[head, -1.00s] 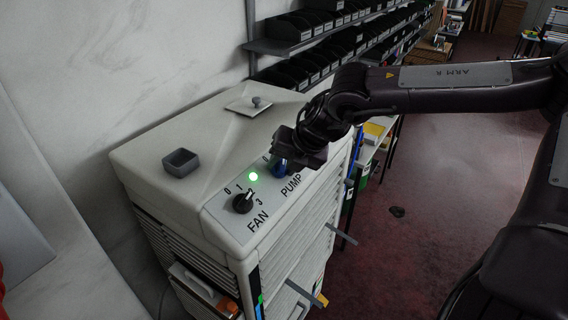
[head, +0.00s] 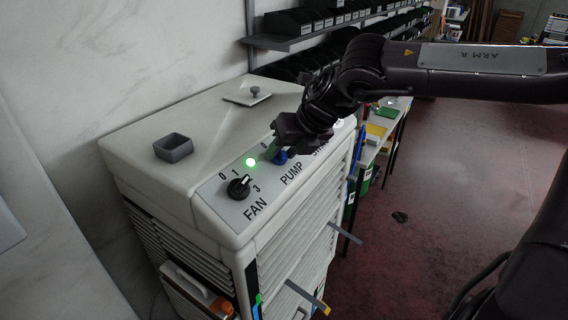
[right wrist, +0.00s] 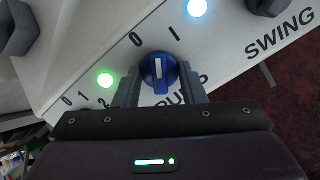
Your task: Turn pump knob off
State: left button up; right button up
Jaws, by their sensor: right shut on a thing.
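The blue pump knob (head: 281,158) sits on the sloped front panel of the pale cabinet (head: 185,205). In the right wrist view the same knob (right wrist: 160,73) has a white mark, turned roughly between the printed 0 and 1. My right gripper (right wrist: 160,88) is shut on it, with one grey finger on each side. In the head view the right gripper (head: 285,150) comes down on the panel from the right and partly hides the knob. The PUMP lettering is partly hidden by the gripper in the wrist view. My left gripper is not in view.
A black fan knob (head: 239,187) and a green light (head: 250,162) lie left of the pump knob. A dark knob by SWING (right wrist: 268,4) and a pale blue light (right wrist: 197,8) lie on its other side. A grey box (head: 173,148) stands on the cabinet top.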

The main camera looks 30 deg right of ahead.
jog(key=n+b, duration=0.3)
jog(key=shift+f+n, duration=0.1)
jog(key=shift+n, duration=0.2)
jog(key=shift+n+b, duration=0.75)
jog(key=shift+n, duration=0.75)
jog(key=shift+y, duration=0.3)
jog(key=o, duration=1)
jog(key=b+v, duration=0.2)
jog(key=v, duration=0.6)
jog(key=shift+w, duration=0.1)
jog(key=shift+d, duration=0.1)
